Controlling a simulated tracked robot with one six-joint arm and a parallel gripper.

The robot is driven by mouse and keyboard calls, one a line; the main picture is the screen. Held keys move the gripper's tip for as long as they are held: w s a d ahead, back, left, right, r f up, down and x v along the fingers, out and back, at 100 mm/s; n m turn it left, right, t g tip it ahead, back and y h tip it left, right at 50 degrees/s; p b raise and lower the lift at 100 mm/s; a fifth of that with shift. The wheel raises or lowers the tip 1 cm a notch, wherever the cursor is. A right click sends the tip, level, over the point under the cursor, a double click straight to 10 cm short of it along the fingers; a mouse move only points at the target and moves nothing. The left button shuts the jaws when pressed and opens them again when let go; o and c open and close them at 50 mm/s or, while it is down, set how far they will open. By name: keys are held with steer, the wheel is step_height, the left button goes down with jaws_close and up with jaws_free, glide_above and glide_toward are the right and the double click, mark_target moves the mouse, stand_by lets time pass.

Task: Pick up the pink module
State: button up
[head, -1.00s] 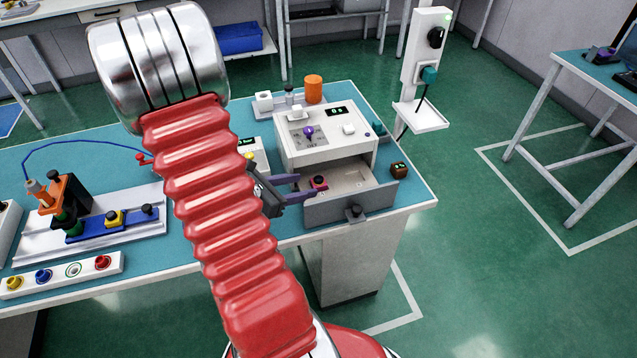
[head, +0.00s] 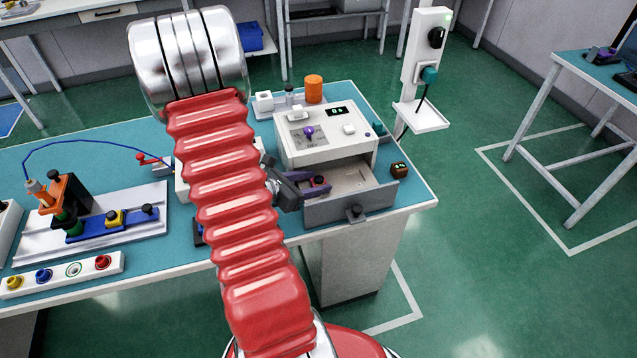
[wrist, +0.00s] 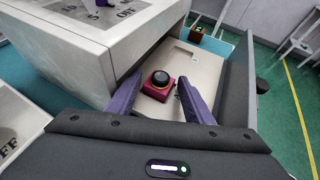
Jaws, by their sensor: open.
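The pink module (wrist: 158,87) is a small pink block with a black round knob on top. It sits on the floor of the open drawer (head: 355,208) of the white box. In the head view the pink module (head: 319,181) shows just beyond my gripper's fingers. My gripper (wrist: 158,108) is open, with one purple finger on each side of the module's near part in the wrist view. I cannot tell whether a finger touches it. In the head view my gripper (head: 302,185) reaches into the drawer from the left.
The white box (head: 325,140) stands behind the drawer, its front wall close to the left finger. The drawer's grey front wall is on the right in the wrist view. A small dark block (head: 399,170) lies right of the drawer. A slide fixture (head: 110,222) is at left.

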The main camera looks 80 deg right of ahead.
mark_target(315, 184)
steer(key=shift+c, duration=0.6)
steer(key=c, duration=0.6)
steer(key=shift+c, duration=0.2)
steer(key=shift+r, duration=0.65)
steer(key=w+a, duration=0.2)
steer(key=a, duration=0.1)
steer(key=shift+w+a, duration=0.2)
steer(key=shift+w, duration=0.1)
step_height(315, 184, up, 14)
steer(key=shift+f, duration=0.15)
steer(key=shift+d, duration=0.1)
